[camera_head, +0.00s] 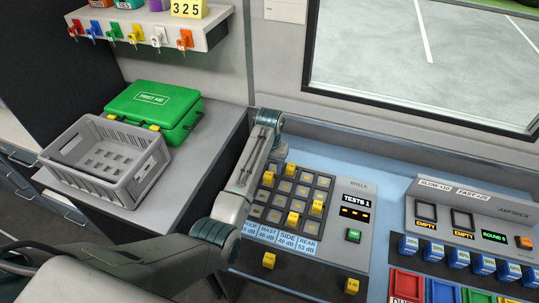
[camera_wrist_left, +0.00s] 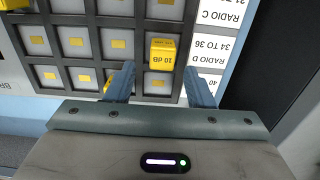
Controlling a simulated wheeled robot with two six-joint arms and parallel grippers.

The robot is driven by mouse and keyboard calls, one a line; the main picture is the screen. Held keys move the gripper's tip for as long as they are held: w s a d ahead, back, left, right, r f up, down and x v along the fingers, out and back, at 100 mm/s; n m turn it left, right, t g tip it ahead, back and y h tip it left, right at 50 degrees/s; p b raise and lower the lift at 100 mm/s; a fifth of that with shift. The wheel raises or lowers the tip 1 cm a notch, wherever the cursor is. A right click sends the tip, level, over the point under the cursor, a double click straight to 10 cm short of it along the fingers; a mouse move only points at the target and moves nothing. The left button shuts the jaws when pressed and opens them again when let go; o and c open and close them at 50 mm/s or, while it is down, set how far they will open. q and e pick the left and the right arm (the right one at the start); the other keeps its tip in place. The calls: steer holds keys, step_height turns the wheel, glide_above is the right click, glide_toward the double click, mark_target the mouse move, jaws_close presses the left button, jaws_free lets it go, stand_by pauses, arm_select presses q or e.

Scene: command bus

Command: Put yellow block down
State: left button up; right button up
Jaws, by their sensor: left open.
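A yellow block labelled "10 dB" (camera_wrist_left: 162,55) stands in a cell of the grid panel (camera_wrist_left: 58,56) in the left wrist view. My left gripper (camera_wrist_left: 160,82) is open, with a finger on either side near the block's lower end and visible gaps to both. In the head view my left arm reaches over the panel's far left corner and hides the fingers. Several yellow blocks stand on the panel there, one of them (camera_head: 317,207) in the right column. My right gripper is out of view.
A grey crate (camera_head: 84,184) and green first aid box (camera_head: 150,112) stand on the left counter. A console (camera_head: 465,215) with blue and coloured blocks stands right of the panel. Two yellow blocks (camera_head: 268,260) (camera_head: 351,286) sit at the panel's front. Keys hang on a wall shelf (camera_head: 150,37).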

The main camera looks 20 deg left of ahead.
mark_target(269, 173)
arm_select(q)
step_height(269, 173, up, 7)
steer(key=b, duration=0.1)
steer(key=shift+r, duration=0.2)
steer(key=shift+a, duration=0.1)
